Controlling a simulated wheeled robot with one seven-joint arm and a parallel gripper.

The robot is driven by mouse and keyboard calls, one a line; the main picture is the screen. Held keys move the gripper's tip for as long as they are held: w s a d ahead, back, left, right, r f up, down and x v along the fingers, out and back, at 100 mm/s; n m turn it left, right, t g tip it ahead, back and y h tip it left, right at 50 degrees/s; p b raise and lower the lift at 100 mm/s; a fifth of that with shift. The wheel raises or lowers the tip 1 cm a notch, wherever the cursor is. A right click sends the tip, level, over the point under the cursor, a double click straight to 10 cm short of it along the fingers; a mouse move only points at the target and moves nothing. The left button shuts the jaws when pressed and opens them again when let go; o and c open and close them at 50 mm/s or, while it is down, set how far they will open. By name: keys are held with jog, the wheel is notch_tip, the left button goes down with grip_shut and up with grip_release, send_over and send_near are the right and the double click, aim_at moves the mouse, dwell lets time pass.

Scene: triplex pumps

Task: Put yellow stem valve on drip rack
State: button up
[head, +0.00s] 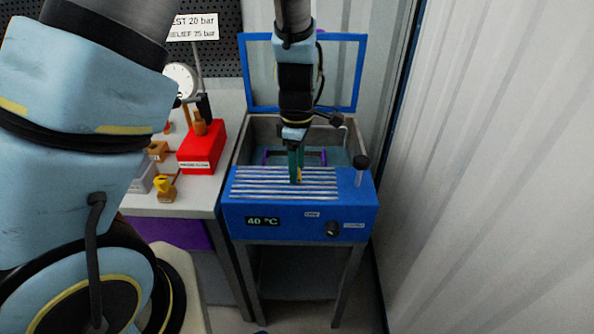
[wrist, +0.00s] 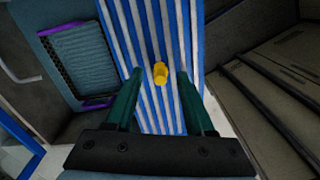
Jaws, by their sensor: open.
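A small yellow stem valve (wrist: 160,77) is on the striped drip rack (wrist: 150,20), seen in the wrist view between my fingers with a gap on each side. My gripper (wrist: 160,76) is open above the rack, its green fingers pointing down at it. In the head view my gripper (head: 296,175) is over the slatted drip rack (head: 250,188), on the front of the blue bath unit. Only a bit of the yellow valve (head: 299,174) shows there, mostly hidden by the fingers.
Behind the rack is the open bath tank (head: 260,130) with a purple-edged basket (wrist: 75,28) and a raised blue lid frame (head: 361,75). The left bench holds a red box (head: 203,150) and a brass-yellow fitting (head: 165,189).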

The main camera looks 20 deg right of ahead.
notch_tip(320, 180, up, 11)
jog(key=b, duration=0.2)
jog(key=w+a+m+t, duration=0.1)
jog(key=a+m, duration=1)
jog(key=a, duration=1.8)
jog(key=shift+w+a+f+t, duration=0.15)
jog(key=shift+w+f+t, duration=0.2)
jog(key=shift+w, duration=0.3)
